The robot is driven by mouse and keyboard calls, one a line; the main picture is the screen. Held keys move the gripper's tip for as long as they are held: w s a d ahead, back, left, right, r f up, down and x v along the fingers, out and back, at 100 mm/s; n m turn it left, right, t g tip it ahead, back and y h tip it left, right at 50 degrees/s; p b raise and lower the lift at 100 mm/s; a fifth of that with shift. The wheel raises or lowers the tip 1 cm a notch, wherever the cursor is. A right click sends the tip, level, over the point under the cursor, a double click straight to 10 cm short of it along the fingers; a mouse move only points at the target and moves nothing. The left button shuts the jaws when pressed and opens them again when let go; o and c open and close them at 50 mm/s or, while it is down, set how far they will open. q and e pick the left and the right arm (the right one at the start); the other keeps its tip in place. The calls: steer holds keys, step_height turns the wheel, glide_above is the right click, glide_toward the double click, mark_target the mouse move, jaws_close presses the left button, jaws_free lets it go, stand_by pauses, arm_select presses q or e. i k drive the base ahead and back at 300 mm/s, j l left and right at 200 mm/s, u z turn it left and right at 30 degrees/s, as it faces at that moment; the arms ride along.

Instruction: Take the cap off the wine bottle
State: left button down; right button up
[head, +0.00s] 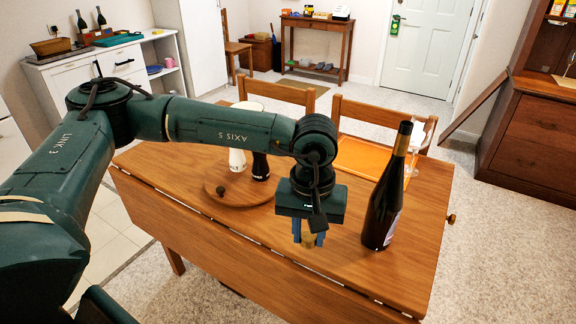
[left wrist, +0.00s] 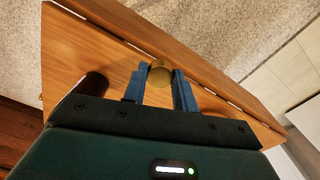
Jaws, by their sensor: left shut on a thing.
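The wine bottle (head: 385,205) stands upright on the right part of the wooden table, dark with a pale label. Its neck has a dark top; I cannot tell whether anything still covers its mouth. My left gripper (head: 308,236) is to the left of the bottle, low over the table and apart from it. Its blue fingers are shut on a small gold-tan cap (head: 308,242). In the left wrist view the cap (left wrist: 160,74) sits between the fingertips, and a dark rounded shape, probably the bottle (left wrist: 92,86), shows at the left. My right gripper is not in view.
The wooden table (head: 185,235) has bare room at its front. A round wooden board (head: 220,197) holds a white shaker (head: 237,160) and a dark shaker (head: 261,166). An orange tray (head: 365,160) lies at the back, with chairs behind the table.

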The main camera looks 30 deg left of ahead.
mark_target(384, 205)
steer(key=j+z, duration=0.2)
steer(key=z, duration=0.55)
steer(key=k+j+z, duration=0.15)
steer(key=j+z, duration=0.2)
steer(key=k+j+z, duration=0.15)
steer(key=j+z, duration=0.15)
steer(key=j, duration=0.15)
steer(key=k+j+z, duration=0.15)
steer(key=j, duration=0.25)
steer(key=k+j+z, duration=0.15)
steer(key=k+j, duration=0.55)
steer(key=j, duration=0.15)
steer(key=k+j, duration=0.35)
steer(key=j, duration=0.15)
